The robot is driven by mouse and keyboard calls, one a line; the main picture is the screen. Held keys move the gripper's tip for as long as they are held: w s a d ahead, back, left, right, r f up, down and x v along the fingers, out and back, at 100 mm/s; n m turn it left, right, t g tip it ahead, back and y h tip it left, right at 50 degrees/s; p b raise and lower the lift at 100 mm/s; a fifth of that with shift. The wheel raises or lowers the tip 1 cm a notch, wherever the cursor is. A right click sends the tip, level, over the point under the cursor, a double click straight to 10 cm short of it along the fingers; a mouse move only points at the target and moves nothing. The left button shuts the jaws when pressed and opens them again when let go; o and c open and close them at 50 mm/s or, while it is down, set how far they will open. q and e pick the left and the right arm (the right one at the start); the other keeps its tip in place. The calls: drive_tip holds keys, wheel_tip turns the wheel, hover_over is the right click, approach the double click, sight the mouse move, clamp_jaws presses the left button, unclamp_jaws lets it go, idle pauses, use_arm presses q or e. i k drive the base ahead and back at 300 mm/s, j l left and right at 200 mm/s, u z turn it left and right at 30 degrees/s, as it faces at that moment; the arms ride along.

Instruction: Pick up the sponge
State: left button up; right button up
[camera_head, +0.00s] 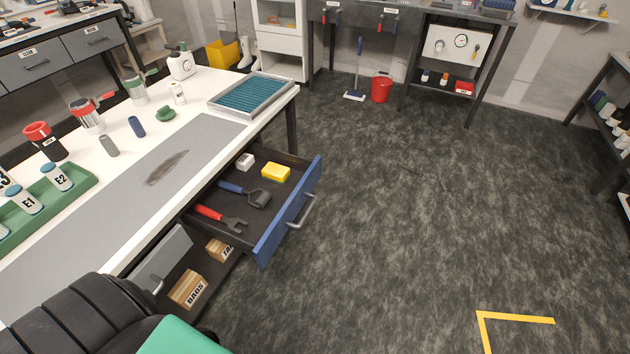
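A yellow sponge (276,172) lies in the open drawer (262,246) under the bench, near the drawer's back right part. The drawer has a blue front with a grey handle and is pulled out. Beside the sponge lie a small white block (245,162), a tool with a blue handle and dark head (246,193), and a red-handled wrench (221,218). Nothing covers the sponge. Neither of my grippers shows in the head view.
The white bench carries a teal ribbed tray (252,95), a green rack (72,200) with labelled bottles, and several containers. Wooden boxes (188,290) sit below the drawer.

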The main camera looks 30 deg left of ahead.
sight(273, 172)
drive_tip(key=u, duration=1.5)
drive_tip(key=i+l+u, duration=0.2)
drive_tip(key=l, duration=0.15)
drive_tip(key=l+u, duration=0.15)
drive_tip(key=l, duration=0.2)
drive_tip(key=i, duration=0.05)
